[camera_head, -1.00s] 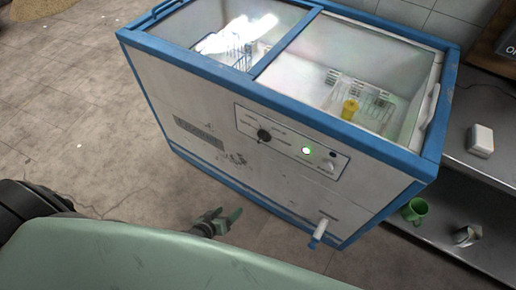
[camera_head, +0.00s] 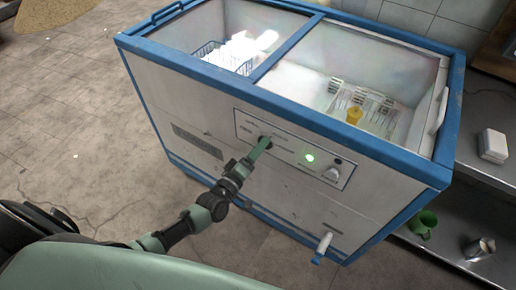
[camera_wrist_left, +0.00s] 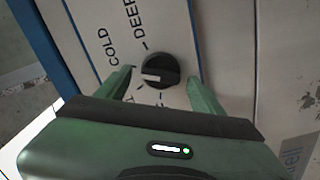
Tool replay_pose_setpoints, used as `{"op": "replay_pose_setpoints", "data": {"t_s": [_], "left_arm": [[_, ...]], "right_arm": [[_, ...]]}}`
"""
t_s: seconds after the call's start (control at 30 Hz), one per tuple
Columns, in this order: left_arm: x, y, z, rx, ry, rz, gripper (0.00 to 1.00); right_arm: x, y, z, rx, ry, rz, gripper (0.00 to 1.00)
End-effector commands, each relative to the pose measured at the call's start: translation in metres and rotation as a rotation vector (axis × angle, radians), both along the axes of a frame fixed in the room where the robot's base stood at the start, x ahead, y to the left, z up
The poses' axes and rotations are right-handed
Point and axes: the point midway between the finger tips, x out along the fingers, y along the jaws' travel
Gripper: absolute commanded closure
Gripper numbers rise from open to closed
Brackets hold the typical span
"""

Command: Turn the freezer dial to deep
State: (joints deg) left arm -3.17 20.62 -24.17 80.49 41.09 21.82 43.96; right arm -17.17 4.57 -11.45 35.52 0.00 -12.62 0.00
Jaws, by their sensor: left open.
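The freezer (camera_head: 200,110) is a white chest with blue edges, and a control panel (camera_head: 240,124) is on its front. In the left wrist view the black round dial (camera_wrist_left: 167,66) has a white pointer mark toward the picture's left. The words COLD and DEEP are printed around it, with DEEP above the dial in that view. My left gripper (camera_head: 262,146) is at the panel, and its green fingers mostly cover the dial in the head view. In the left wrist view the left gripper (camera_wrist_left: 163,80) is open, its fingers on either side of the dial with gaps visible. My right gripper is not in view.
A tap (camera_head: 323,246) sticks out low on the freezer front. A shelf at right holds a green mug (camera_head: 423,225) and a metal cup (camera_head: 479,248).

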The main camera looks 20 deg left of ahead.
Motion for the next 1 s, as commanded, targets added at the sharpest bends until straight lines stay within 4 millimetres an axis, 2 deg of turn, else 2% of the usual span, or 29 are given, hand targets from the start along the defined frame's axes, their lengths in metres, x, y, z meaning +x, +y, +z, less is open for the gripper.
{"op": "replay_pose_setpoints", "data": {"t_s": [0.27, 0.3, 0.5, 0.53, 0.77, 1.0], "left_arm": [[0.0031, -0.0006, -0.0006, 0.001, 0.001, 0.0, 0.33], [0.0031, -0.0006, -0.0005, 0.001, 0.001, 0.0, 0.35], [0.0031, -0.0004, -0.0005, 0.001, 0.001, 0.0, 0.91], [0.0031, -0.0004, -0.0005, 0.001, 0.001, 0.0, 0.95], [0.003, -0.0003, -0.0002, 0.021, -0.003, 0.0, 0.95], [0.003, -0.0005, 0.0012, 0.127, -0.025, 0.002, 0.95]], "right_arm": [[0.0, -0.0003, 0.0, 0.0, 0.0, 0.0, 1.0], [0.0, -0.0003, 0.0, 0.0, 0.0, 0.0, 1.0], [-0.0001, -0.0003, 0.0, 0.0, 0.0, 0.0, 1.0], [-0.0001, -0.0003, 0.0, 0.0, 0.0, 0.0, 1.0], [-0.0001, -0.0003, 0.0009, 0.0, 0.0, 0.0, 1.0], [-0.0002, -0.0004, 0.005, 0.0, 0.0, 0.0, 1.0]]}}
